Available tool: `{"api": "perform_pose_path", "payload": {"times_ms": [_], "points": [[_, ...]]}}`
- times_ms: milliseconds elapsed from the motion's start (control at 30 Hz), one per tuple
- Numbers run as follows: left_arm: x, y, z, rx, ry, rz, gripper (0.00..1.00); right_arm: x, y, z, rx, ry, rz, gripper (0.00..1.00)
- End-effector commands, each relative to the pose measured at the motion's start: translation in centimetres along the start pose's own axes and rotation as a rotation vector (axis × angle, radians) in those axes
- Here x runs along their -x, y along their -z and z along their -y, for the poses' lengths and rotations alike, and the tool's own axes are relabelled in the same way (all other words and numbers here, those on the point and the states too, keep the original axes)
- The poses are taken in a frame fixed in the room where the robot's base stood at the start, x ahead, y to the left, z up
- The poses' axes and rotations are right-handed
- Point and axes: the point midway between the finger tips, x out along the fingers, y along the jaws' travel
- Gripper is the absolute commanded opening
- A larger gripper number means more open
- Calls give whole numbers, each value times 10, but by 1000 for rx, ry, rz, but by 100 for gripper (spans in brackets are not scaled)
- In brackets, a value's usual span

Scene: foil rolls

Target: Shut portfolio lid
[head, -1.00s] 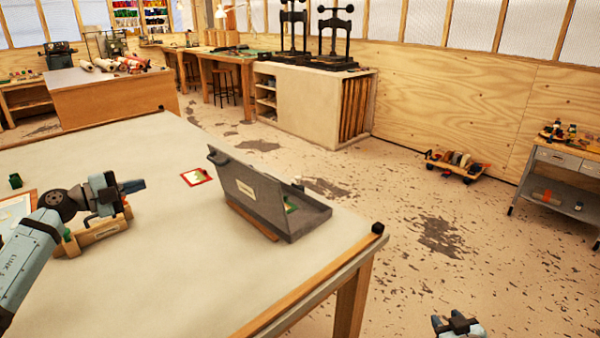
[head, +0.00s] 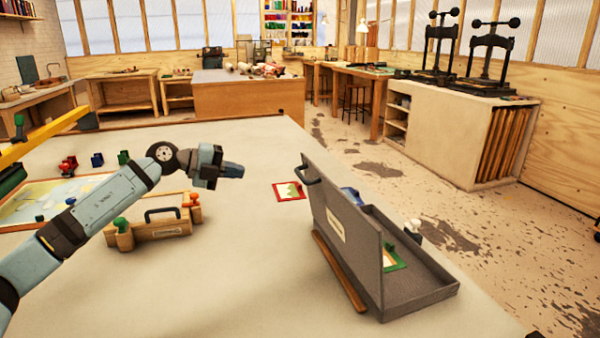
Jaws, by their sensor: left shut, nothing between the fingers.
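The grey portfolio (head: 440,283) lies near the right side of the table. Its lid (head: 345,232) stands raised, nearly upright, with a pale label and a dark handle on its outer face. A green-edged picture card (head: 392,261) shows inside the tray, partly hidden by the lid. My left gripper (head: 238,170) is shut and empty, above the table to the left of the lid and clearly apart from it. My right gripper is not in view.
A wooden carrier (head: 155,228) with a dark handle stands below my left arm. A red-edged card (head: 289,192) lies between my gripper and the lid. A wooden strip (head: 340,272) lies along the lid's foot. The table's near middle is clear.

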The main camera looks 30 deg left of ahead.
Motion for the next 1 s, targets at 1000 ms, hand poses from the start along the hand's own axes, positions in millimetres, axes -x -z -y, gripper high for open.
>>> {"api": "perform_pose_path", "payload": {"times_ms": [1000], "points": [[-137,0,12,0,0,0,0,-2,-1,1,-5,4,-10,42]]}}
